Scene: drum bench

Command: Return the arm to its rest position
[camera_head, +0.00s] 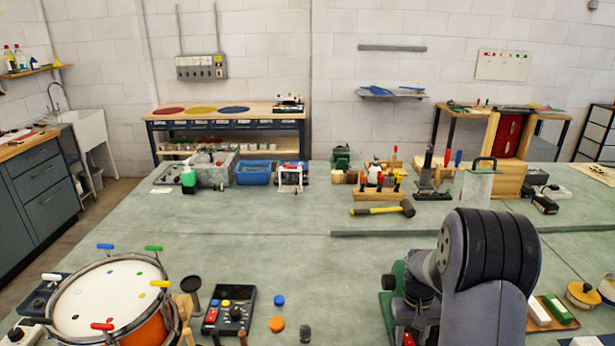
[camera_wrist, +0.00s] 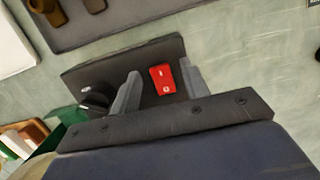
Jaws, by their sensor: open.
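My arm (camera_head: 485,270) fills the lower right of the head view, bent over the bench. My gripper (camera_wrist: 159,70) shows in the wrist view with its two grey fingers apart. Between and beyond the fingers is a red switch (camera_wrist: 162,80) on a dark box (camera_wrist: 148,58). A black round knob (camera_wrist: 93,100) is left of the left finger. I see nothing held. Whether the fingers touch the box is not clear. In the head view the fingers cannot be made out behind my arm.
A drum (camera_head: 110,300) with coloured clips and a control box (camera_head: 229,311) stand at the front left. A mallet (camera_head: 383,210) and a tool rack (camera_head: 379,190) lie farther back. A green-and-dark device (camera_head: 388,282) is beside my arm. The bench middle is clear.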

